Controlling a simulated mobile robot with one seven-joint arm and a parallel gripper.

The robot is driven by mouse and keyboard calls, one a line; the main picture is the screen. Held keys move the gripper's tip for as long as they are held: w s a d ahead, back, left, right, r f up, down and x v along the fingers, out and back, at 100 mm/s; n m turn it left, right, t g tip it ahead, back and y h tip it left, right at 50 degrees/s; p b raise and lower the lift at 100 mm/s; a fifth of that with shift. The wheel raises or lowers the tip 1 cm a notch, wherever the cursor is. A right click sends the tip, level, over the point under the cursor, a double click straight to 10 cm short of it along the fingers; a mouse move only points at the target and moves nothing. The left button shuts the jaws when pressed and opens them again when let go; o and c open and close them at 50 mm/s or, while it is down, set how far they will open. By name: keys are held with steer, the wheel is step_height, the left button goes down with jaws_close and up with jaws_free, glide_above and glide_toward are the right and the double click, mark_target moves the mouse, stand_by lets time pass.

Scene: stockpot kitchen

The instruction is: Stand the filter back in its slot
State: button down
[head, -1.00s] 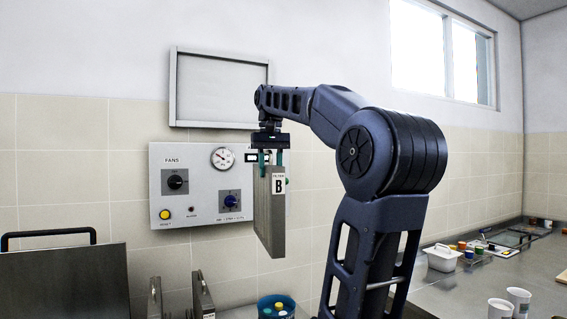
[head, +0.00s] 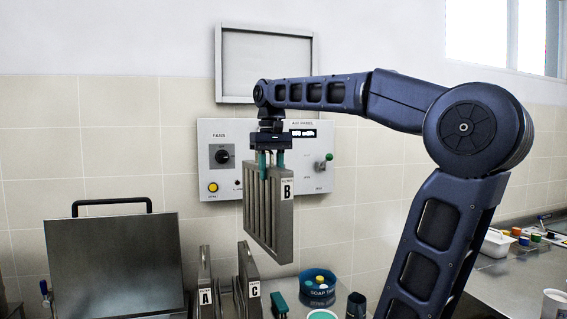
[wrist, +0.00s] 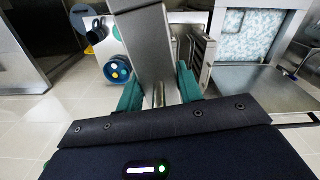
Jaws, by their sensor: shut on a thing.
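The filter marked B (head: 268,222) is a grey slatted metal panel. It hangs upright from my gripper (head: 272,168), whose green fingers are shut on its top edge. In the wrist view the filter (wrist: 147,45) runs away from between the green fingers (wrist: 160,92). Below it in the head view stand filter A (head: 206,285) and filter C (head: 248,280), upright with a gap between them. The held filter B is in the air above them, nearer over C. The base of the rack holding A and C is cut off by the frame's lower edge.
A large metal lid or panel with a dark handle (head: 115,262) stands to the left. A blue soap tub (head: 318,285), a green-topped item (head: 279,299) and a dark cup (head: 356,304) are right of C. The control panel (head: 305,180) is on the wall behind.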

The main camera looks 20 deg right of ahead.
mark_target(254, 181)
steer(key=w+a+f+m, duration=0.2)
steer(key=w+a+f, duration=1)
steer(key=w+f, duration=0.45)
step_height(254, 181, down, 18)
steer(key=shift+s+r, duration=0.15)
steer(key=shift+s, duration=0.2)
stand_by(1.5)
steer(key=shift+f, duration=0.85)
stand_by(0.9)
steer(key=c, duration=0.8)
jaws_free()
steer(key=shift+c, duration=0.2)
